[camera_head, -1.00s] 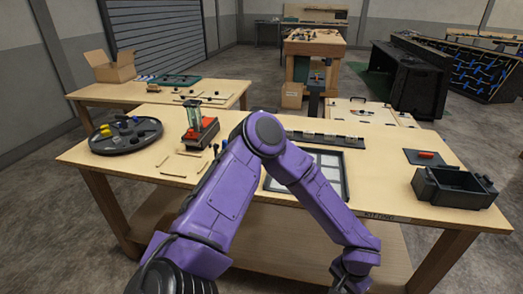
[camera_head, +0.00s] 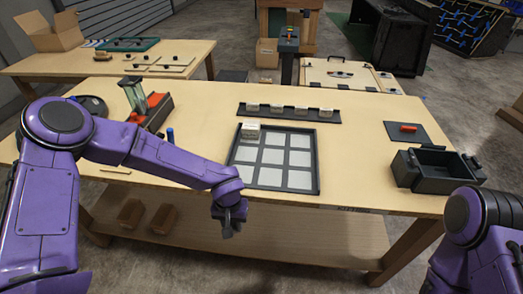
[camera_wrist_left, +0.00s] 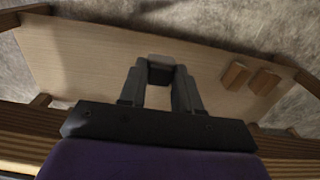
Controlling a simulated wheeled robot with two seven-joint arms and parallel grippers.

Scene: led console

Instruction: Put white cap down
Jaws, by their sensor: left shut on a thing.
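My left gripper (camera_head: 229,222) points down just off the front edge of the table, below the grid tray (camera_head: 318,165). In the left wrist view its two fingers (camera_wrist_left: 160,80) are shut on a small block-like thing (camera_wrist_left: 160,60), grey in the shade with a paler top. I take it for the white cap, but its colour is not clear. One white cap (camera_head: 251,132) sits in the tray's far-left cell; the other cells look empty. Several white caps (camera_head: 300,109) stand on a dark strip behind the tray. My right arm shows at lower right, its gripper out of view.
A black open bin (camera_head: 437,170) and a dark pad with a red piece (camera_head: 406,129) are on the right. A red-and-black device (camera_head: 150,108) and a blue peg (camera_head: 170,136) are on the left. Brown blocks (camera_head: 148,213) lie on the lower shelf. The tabletop (camera_head: 360,150) right of the tray is clear.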

